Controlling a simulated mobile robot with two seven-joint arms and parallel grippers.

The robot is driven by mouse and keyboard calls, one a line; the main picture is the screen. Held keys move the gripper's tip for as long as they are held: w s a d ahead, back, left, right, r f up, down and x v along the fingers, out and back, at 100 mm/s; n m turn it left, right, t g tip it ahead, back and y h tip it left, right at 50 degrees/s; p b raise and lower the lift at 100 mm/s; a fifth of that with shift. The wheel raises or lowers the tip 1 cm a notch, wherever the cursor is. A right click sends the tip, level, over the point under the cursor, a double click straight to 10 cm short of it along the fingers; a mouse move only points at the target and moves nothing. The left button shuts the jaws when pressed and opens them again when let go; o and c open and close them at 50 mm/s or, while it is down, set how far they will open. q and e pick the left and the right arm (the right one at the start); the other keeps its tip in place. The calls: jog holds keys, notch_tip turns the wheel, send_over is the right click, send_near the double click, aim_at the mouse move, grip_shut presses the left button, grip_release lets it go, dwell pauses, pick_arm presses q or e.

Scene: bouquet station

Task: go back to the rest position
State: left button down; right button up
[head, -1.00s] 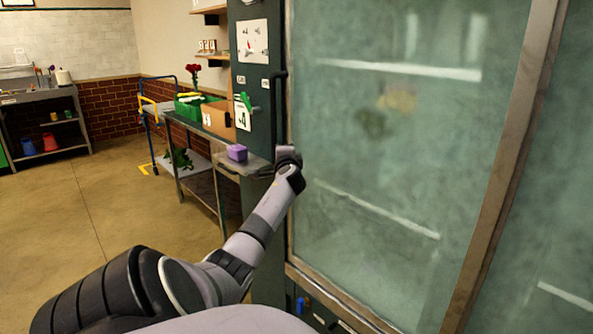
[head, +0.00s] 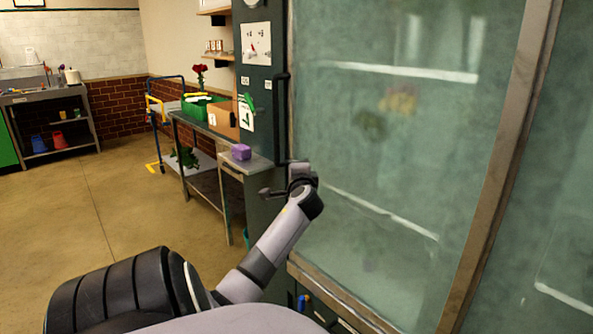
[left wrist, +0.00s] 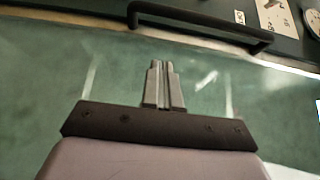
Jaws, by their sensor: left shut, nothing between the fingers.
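My left gripper (head: 267,192) is in front of the glass cabinet door (head: 380,150), just below the lower end of the dark vertical handle (head: 281,118). In the left wrist view its two fingers (left wrist: 163,70) are together with nothing between them. There the handle (left wrist: 200,24) lies beyond the fingertips, and a gap shows between them. My left arm reaches in from the bottom left of the head view. My right gripper is in neither view.
A metal side table (head: 228,160) left of the cabinet bears a purple block (head: 241,152), a green crate (head: 196,108) and a cardboard box (head: 223,118). A blue cart (head: 154,120) and a sink bench (head: 45,97) stand farther back. The floor (head: 95,215) at left is clear.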

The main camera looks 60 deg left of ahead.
pick_arm(q)
jog(key=shift+v, duration=0.9)
jog(key=w+d+f+m+t+h+p, duration=0.1)
jog(key=d+f+m+t+h+p, duration=0.3)
jog(key=d+f, duration=0.75)
jog(key=w+d+f+n+t+h+b, duration=0.1)
jog(key=w+d+f+h, duration=0.1)
jog(key=d+f+h, duration=0.9)
jog(key=s+d+f+n+h, duration=0.1)
jog(key=s+d, duration=0.3)
jog(key=d, duration=0.6)
jog(key=s+d+f+n+h+p, duration=0.1)
jog(key=s+d, duration=0.3)
jog(key=d, duration=0.6)
jog(key=s+d+f+n+h+p, duration=0.1)
jog(key=s+d, duration=0.3)
jog(key=d, duration=0.6)
jog(key=shift+s+f+n+h, duration=0.2)
jog(key=shift+f+n+h, duration=0.25)
jog(key=shift+n+h, duration=0.2)
